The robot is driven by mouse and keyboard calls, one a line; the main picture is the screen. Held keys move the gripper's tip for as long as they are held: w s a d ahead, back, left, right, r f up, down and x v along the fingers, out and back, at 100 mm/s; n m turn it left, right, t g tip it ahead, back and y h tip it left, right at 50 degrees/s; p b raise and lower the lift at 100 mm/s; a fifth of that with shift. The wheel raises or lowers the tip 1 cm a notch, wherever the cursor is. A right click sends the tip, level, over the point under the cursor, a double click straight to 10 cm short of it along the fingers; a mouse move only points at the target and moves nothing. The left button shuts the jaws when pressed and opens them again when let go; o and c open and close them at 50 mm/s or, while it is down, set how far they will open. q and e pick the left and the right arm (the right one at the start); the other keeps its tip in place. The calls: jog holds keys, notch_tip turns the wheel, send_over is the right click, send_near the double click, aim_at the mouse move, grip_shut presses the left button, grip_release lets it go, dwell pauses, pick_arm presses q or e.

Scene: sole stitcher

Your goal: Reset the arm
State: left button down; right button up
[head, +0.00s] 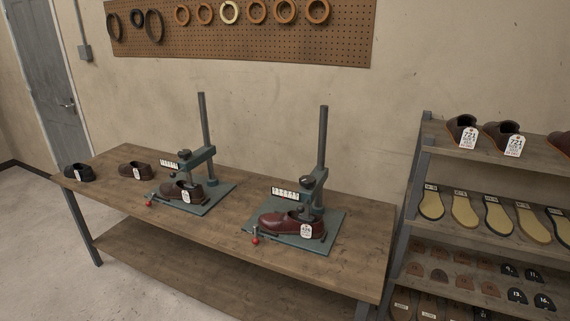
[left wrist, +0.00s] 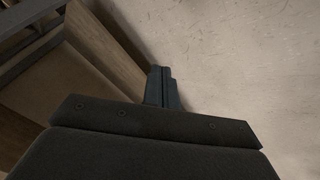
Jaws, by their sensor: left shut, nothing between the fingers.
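My left gripper (left wrist: 162,88) shows in the left wrist view, its two dark fingers together and nothing between them. Beyond it are pale floor on the right and brown wooden boards on the left. Neither of my arms shows in the head view. There, two green sole stitchers stand on the wooden bench: the left stitcher (head: 207,150) has a dark brown shoe (head: 181,191) on its base, and the right stitcher (head: 321,165) has a dark red shoe (head: 282,222) with a white tag. My right gripper is in neither view.
The wooden bench (head: 350,275) also bears a black shoe part (head: 79,172) and a brown one (head: 134,168) at its left end. A shelf rack (head: 480,165) on the right holds tagged shoes, soles and heel pieces. A pegboard (head: 240,40) hangs behind. Floor is clear at lower left.

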pick_arm(q)
jog(key=s+a+f+m+g+y, duration=0.1)
jog(key=s+a+f+m, duration=0.1)
jog(key=s, duration=0.6)
jog(key=s+a+f+m+g, duration=0.2)
jog(key=s+f, duration=0.2)
jog(key=s, duration=0.4)
jog(key=s+a+f+m+g+y, duration=0.1)
jog(key=s+f, duration=0.3)
jog(key=s, duration=0.4)
jog(key=shift+a+m+g+y, duration=0.3)
jog(key=shift+a+m+g, duration=0.1)
jog(key=shift+a+m, duration=0.1)
